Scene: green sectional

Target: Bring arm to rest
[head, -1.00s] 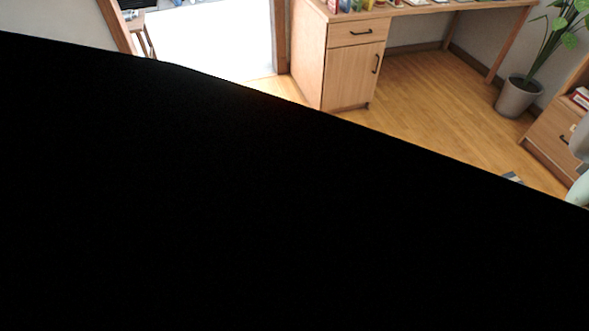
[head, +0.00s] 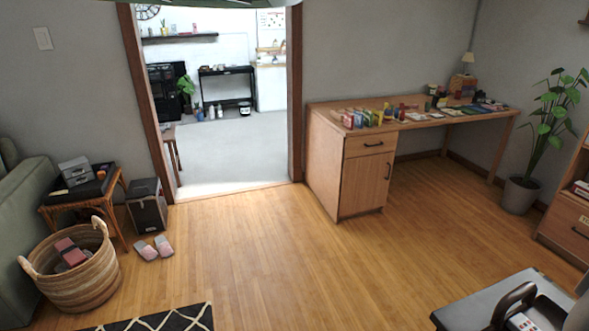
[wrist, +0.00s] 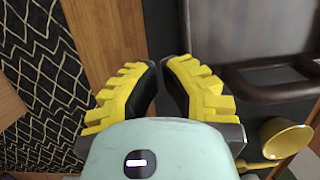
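My gripper (wrist: 157,75) shows in the wrist view, with yellow toothed fingers and dark inner pads. The two fingers are apart with a narrow gap between them, and nothing is held in it. Wooden floor and dark surface lie beyond the fingers. My gripper is not seen in the head view, so its place relative to the room's furniture cannot be told from there.
The wooden floor (head: 260,250) is clear in the middle. A desk (head: 360,150) stands right of the doorway. A wicker basket (head: 85,275), slippers (head: 155,247) and patterned rug (head: 160,322) are at left. A yellow bowl-like object (wrist: 285,137) shows in the wrist view.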

